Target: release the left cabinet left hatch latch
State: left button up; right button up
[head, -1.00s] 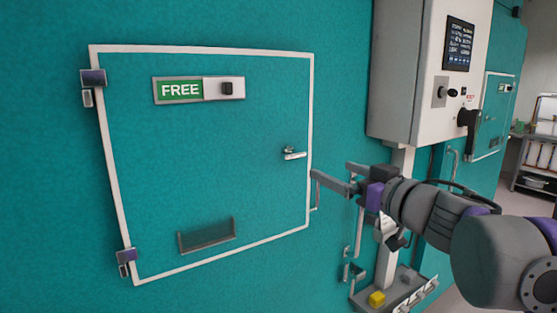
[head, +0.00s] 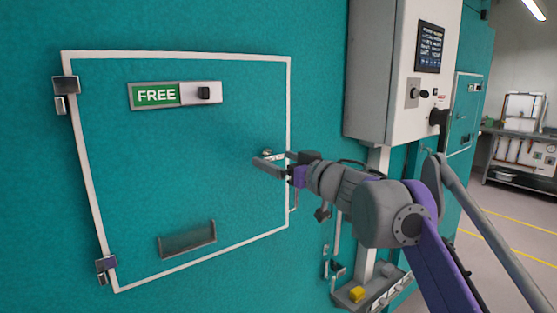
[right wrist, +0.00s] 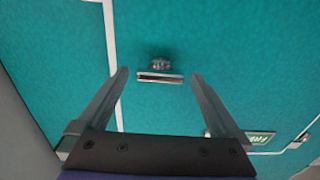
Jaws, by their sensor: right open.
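The left hatch (head: 180,130) is a teal panel with a white border, lying closed in the teal cabinet wall. Its latch is a small silver handle (head: 267,153) near the right edge, partly hidden behind my right gripper in the head view. My right gripper (head: 262,163) is open and reaches in from the right, just in front of the latch. In the right wrist view the latch handle (right wrist: 160,77) lies crosswise between the two open fingertips (right wrist: 158,75), apart from both. My left gripper is not in view.
A green FREE sign with a black knob (head: 204,93) is on the hatch's upper part. Hinges (head: 66,85) are on its left edge. A white control box (head: 400,75) with a screen stands to the right. A pedal base with a yellow block (head: 356,294) is below.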

jog(key=shift+c, duration=0.3)
jog(key=c, duration=1.2)
jog(key=shift+c, duration=0.2)
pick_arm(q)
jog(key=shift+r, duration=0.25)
pick_arm(e)
jog(key=shift+n, duration=0.3)
jog(key=n+p, duration=0.2)
jog(key=n, duration=0.1)
jog(key=shift+r, duration=0.15)
jog(key=n+p, duration=0.2)
jog(key=n, duration=0.3)
jog(key=n+p, duration=0.2)
jog(key=n, duration=0.3)
jog(key=shift+p, duration=0.3)
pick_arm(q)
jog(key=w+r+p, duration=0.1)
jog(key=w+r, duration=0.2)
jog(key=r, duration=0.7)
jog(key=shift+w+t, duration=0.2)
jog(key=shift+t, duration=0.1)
pick_arm(e)
jog(key=shift+n, duration=2.1)
